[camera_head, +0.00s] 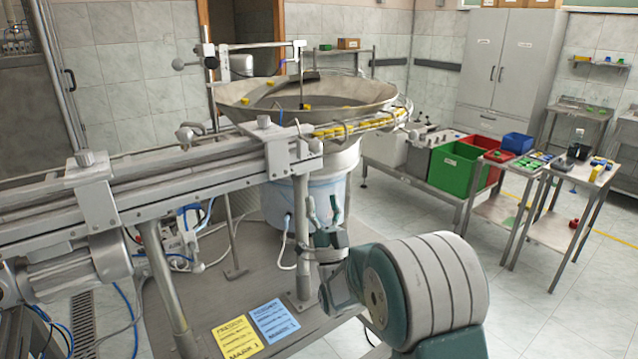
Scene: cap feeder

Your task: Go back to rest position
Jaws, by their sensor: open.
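My gripper (325,213) is in the middle of the head view, pointing up, with its two fingers apart and nothing between them. It appears in front of the blue-grey drum under the feeder bowl (350,97) and beside a metal support post (301,240). I cannot tell how far it is from them. My arm is folded at the lower right of the picture. The bowl holds a few yellow caps (303,102), and a row of yellow caps (345,128) lies along the track at its front rim.
A metal conveyor rail (150,185) crosses the left side above a grey platform (200,300) with yellow and blue cards (273,325). Green (455,168) and red crates stand on a low bench at right, near small tables (575,172). Tiled floor at right is open.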

